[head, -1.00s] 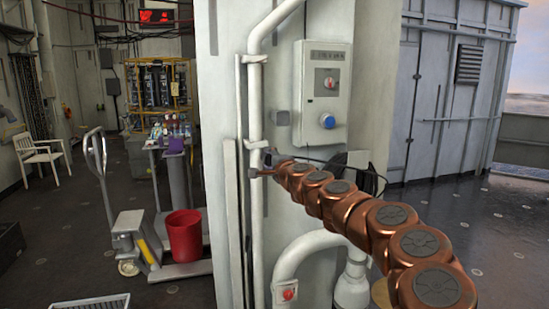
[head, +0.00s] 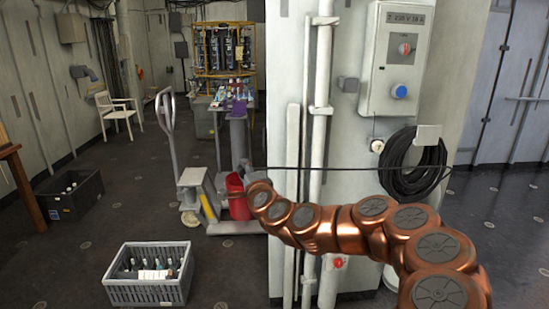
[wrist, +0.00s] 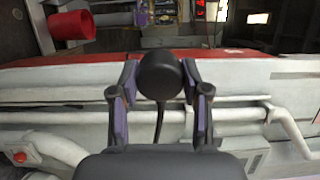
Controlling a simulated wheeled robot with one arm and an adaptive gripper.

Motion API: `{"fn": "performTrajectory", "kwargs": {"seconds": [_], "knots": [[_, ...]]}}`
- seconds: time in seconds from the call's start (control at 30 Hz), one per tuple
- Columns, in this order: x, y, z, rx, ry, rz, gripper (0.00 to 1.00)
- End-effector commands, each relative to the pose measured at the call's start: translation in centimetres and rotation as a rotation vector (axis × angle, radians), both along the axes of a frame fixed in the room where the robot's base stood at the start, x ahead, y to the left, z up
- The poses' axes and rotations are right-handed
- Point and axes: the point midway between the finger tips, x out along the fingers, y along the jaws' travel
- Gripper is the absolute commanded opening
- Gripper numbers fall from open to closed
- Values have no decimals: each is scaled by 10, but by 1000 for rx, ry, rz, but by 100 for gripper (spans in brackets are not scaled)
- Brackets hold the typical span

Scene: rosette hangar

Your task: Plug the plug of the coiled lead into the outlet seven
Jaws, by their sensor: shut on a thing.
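In the wrist view my gripper (wrist: 160,88) is shut on the black, rounded plug (wrist: 160,72), with a finger on each side. A thin black cable hangs from the plug. In the head view the coiled lead (head: 392,180) hangs in black loops on the pillar, below a grey control box. Its cable (head: 340,169) runs nearly level leftwards from the coil to the end of my arm. The plug cannot be made out there. I cannot identify outlet seven in either view.
The control box (head: 395,60) has a red switch and a blue round fitting. Vertical pipes (head: 321,110) run down the pillar (head: 345,130). A pallet truck (head: 190,180) with a red bucket (head: 237,200), a bottle crate (head: 148,290) and a black crate (head: 75,200) stand left. Floor between them is clear.

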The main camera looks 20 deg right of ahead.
Motion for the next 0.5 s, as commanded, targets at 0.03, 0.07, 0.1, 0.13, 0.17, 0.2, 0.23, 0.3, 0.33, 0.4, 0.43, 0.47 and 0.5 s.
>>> {"fn": "performTrajectory", "kwargs": {"seconds": [0.03, 0.07, 0.1, 0.13, 0.17, 0.2, 0.23, 0.3, 0.33, 0.4, 0.43, 0.47, 0.5], "knots": [[2, 13, -7, -1, 3, 11, 0], [4, 20, -10, -1, 3, 16, 0], [5, 27, -13, -1, 3, 21, 0], [6, 32, -15, -1, 3, 26, 0], [7, 38, -18, -1, 3, 29, 0], [9, 44, -20, -1, 2, 32, 0], [10, 48, -22, -1, 1, 34, 0], [12, 58, -27, -1, 0, 40, 0], [13, 63, -29, -1, 0, 43, 0], [13, 62, -28, -1, -2, 41, 0], [13, 62, -27, -3, -3, 41, 0], [13, 62, -26, -3, -3, 42, 0], [13, 62, -26, -3, -4, 42, 0]]}}
